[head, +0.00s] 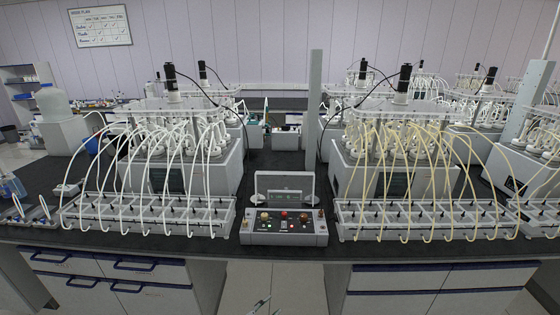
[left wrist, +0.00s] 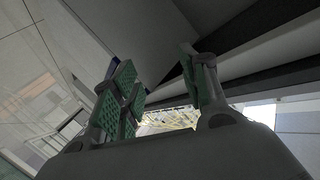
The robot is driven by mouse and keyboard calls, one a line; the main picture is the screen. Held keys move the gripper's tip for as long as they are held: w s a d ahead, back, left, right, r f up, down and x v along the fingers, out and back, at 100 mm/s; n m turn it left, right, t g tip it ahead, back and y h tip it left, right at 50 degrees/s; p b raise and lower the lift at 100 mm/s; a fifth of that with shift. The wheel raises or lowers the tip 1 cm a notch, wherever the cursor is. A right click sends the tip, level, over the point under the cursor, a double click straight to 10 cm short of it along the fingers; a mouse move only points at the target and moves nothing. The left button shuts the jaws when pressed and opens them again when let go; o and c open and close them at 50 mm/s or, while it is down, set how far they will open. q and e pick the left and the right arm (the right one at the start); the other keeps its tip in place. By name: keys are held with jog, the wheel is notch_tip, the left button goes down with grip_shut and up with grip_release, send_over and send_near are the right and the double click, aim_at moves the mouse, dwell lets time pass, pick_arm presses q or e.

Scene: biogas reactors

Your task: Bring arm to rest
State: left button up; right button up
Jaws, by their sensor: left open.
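My left gripper (head: 262,305) shows only as fingertips at the bottom edge of the head view, in front of and below the bench front. In the left wrist view my left gripper (left wrist: 162,82) has its two green-padded fingers spread apart with nothing between them. It is open and empty, and it touches nothing that I can see. Most of my left arm is out of the head view. My right gripper is in neither view.
A control box (head: 284,226) with lit buttons sits at the bench's front edge. Racks of white tubes (head: 150,214) and yellowish tubes (head: 428,218) flank it, with reactors (head: 184,150) behind. Drawers (head: 135,275) are below. The floor gap between the cabinets is clear.

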pick_arm(q)
jog(key=s+a+f+n+g+y, duration=0.1)
jog(key=s+a+f+n+y, duration=0.1)
jog(key=s+a+f, duration=0.35)
jog(key=s+a+f+n+g+y, duration=0.2)
jog(key=s+a+f+y, duration=0.1)
jog(key=s+f, duration=0.6)
jog(key=s+a+f+n+g+y, duration=0.1)
jog(key=s+a+f+n+y, duration=0.15)
jog(key=s+a+f, duration=0.4)
jog(key=s+a+f+n+g, duration=0.1)
jog(key=s+a+f+g, duration=0.1)
jog(key=s, duration=0.9)
jog(key=s+a+f+n+g+y, duration=0.1)
jog(key=s+f, duration=0.3)
jog(key=s, duration=0.7)
jog(key=s+a+f+n+g+y, duration=0.1)
jog(key=s+a+f+n+g, duration=0.1)
jog(key=s, duration=0.8)
jog(key=shift+s+a+f+g, duration=0.4)
jog(key=shift+a+f+g, duration=0.45)
jog(key=shift+a+g, duration=0.15)
jog(key=shift+o, duration=0.5)
jog(key=shift+a, duration=0.1)
